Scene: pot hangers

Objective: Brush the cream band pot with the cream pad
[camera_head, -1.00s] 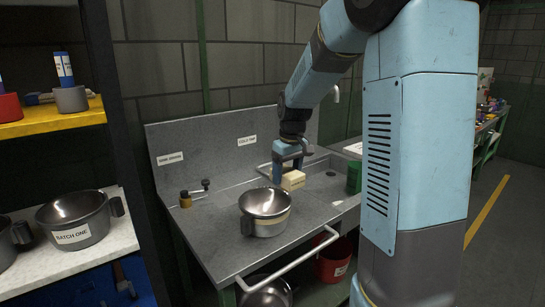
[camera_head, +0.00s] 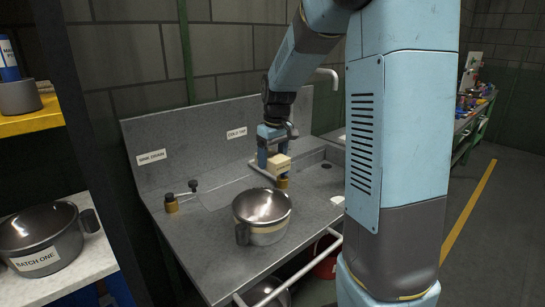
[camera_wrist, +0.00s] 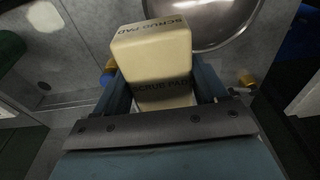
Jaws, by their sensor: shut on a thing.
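The cream band pot (camera_head: 262,230), a steel pot with a cream stripe and a side handle at its left, stands upright on the grey sink counter (camera_head: 205,255). My gripper (camera_head: 270,160) is shut on the cream pad (camera_head: 279,164), a block marked SCRUB PAD. The pad is above the counter, behind and slightly right of the pot, apart from it. In the wrist view the pad (camera_wrist: 155,65) sits between the two fingers, and the pot's shiny bowl (camera_wrist: 210,22) shows just beyond it, partly hidden by the pad.
A brass fitting (camera_head: 171,203) stands at the counter's left, near the SINK DRAIN label. The COLD TAP label (camera_head: 236,133) is on the back panel. A pot marked BATCH ONE (camera_head: 40,240) sits on the left shelf. A white rail (camera_head: 285,265) runs along the counter front.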

